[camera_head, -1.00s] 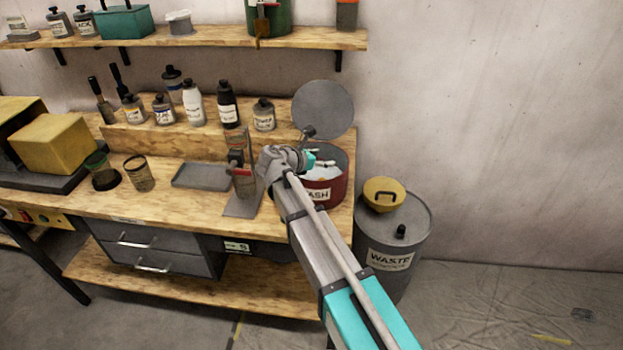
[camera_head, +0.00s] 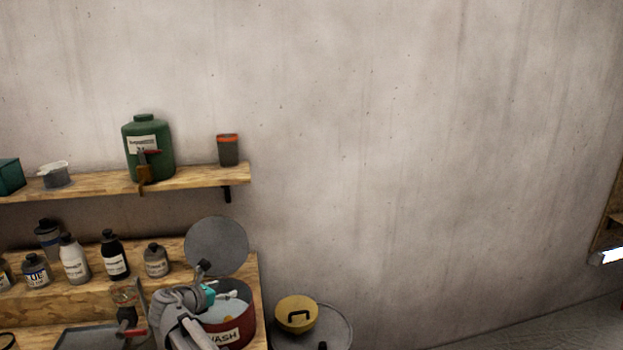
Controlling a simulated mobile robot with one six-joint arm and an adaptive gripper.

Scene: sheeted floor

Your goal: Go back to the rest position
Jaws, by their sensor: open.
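My gripper (camera_head: 222,295) shows small at the lower left, in front of the opening of a red wash tub (camera_head: 237,333) on the workbench. My grey wrist and a teal part hide the left side of the tub. The fingers look apart, and I see nothing held between them. The tub's round grey lid (camera_head: 216,246) stands up behind it. I cannot tell from this view how far my gripper is above the tub's contents.
Left of my arm is a small stand (camera_head: 128,312) with a red part, and a grey tray (camera_head: 85,340). Several bottles (camera_head: 113,258) line the bench's back step. A wall shelf (camera_head: 190,179) holds a green jug (camera_head: 148,150). A yellow lid (camera_head: 296,314) rests on the waste drum (camera_head: 335,325).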

